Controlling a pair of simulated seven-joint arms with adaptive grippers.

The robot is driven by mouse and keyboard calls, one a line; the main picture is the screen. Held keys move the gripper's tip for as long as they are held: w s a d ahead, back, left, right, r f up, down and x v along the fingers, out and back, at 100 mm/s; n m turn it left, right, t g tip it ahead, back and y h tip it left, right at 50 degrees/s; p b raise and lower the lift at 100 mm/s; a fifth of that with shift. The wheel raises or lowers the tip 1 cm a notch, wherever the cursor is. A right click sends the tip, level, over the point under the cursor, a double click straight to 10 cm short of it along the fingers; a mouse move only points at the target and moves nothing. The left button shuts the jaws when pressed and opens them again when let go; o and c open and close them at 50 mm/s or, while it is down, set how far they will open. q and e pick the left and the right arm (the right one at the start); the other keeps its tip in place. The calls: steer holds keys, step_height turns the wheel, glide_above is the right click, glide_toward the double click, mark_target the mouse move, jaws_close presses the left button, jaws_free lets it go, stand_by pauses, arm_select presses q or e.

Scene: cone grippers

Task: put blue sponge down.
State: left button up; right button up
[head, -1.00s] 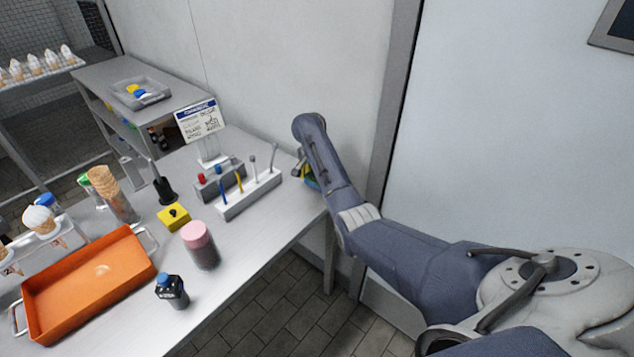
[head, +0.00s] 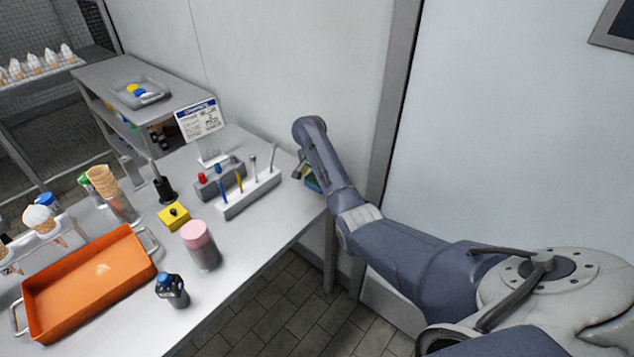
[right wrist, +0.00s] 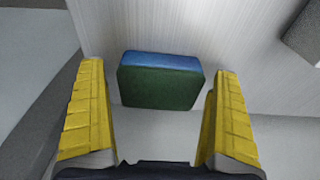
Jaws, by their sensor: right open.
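The blue sponge (right wrist: 160,80), blue on one side with a dark green layer, lies between the two yellow fingers of my right gripper (right wrist: 155,110) in the right wrist view. The fingers are open, with a gap on each side of the sponge. In the head view the sponge (head: 312,182) shows in part at the table's far right corner, mostly behind my right arm. My right gripper is largely hidden there by its own arm. My left gripper is not in view.
On the metal table (head: 235,238) stand a tool holder (head: 249,194), a sign (head: 200,122), a pink-lidded jar (head: 201,245), a dark bottle (head: 172,291) and an orange tray (head: 85,285). A wall rises behind the sponge. The table's right edge is close to it.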

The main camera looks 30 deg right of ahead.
mark_target(314, 181)
step_height(314, 181, up, 12)
steer(key=a, duration=0.1)
steer(key=shift+s+a, duration=0.3)
steer(key=shift+a, duration=0.05)
steer(key=shift+w+r, duration=0.1)
stand_by(0.6)
